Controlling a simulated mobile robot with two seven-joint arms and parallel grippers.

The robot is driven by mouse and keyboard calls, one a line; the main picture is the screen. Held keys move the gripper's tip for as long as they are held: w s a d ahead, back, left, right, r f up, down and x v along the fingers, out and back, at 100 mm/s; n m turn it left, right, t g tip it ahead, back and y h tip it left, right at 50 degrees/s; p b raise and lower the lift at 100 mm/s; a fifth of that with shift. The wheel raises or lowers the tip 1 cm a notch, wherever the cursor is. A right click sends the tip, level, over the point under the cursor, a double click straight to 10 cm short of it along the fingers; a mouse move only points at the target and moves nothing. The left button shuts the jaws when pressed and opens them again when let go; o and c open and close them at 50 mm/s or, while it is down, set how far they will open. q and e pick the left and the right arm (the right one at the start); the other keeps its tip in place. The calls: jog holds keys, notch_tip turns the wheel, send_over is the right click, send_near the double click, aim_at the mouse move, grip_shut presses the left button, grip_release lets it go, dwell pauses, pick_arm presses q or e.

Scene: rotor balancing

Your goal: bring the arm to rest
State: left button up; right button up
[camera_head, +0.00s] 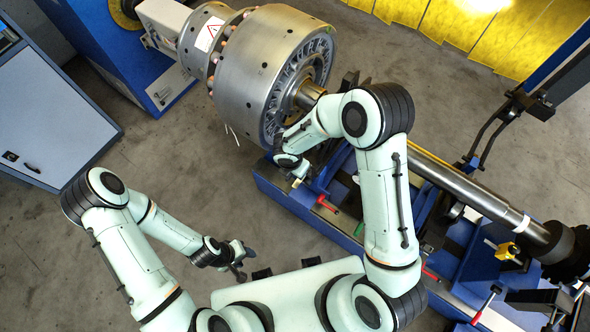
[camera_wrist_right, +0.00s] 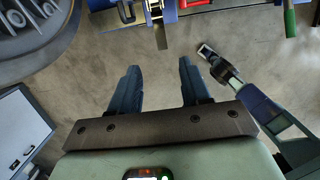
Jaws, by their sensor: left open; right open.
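My left gripper (camera_head: 243,264) is open and empty, low over the floor in front of my body in the head view. Its arm is bent, with the elbow out to the left. My right gripper (camera_head: 294,174) is small and partly hidden by its own wrist in the head view, just below the big steel rotor (camera_head: 262,62). The right wrist view shows its two dark fingers (camera_wrist_right: 159,66) spread apart with only bare floor between them. The left gripper also shows there (camera_wrist_right: 208,52), apart from the right one.
The rotor's shaft (camera_head: 470,190) runs to the lower right over a blue machine bed (camera_head: 285,196) with red and yellow handles. My right wrist is close to the rotor and bed. A grey-blue cabinet (camera_head: 50,120) stands at left. Floor between cabinet and bed is clear.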

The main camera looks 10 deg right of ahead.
jog(key=shift+s+f, duration=0.1)
dwell(0.4)
jog(key=s+d+f+m+g+y, duration=0.1)
jog(key=s+f+m, duration=0.4)
jog(key=s+m, duration=0.5)
jog(key=s+d+f+m+y, duration=0.2)
jog(key=s+m, duration=0.8)
jog(key=m, duration=1)
notch_tip(320, 180, down, 4)
jog(key=shift+s+f+g+y, duration=0.25)
jog(key=shift+s+g+y, duration=0.15)
jog(key=shift+y, duration=0.7)
jog(key=shift+w, duration=0.1)
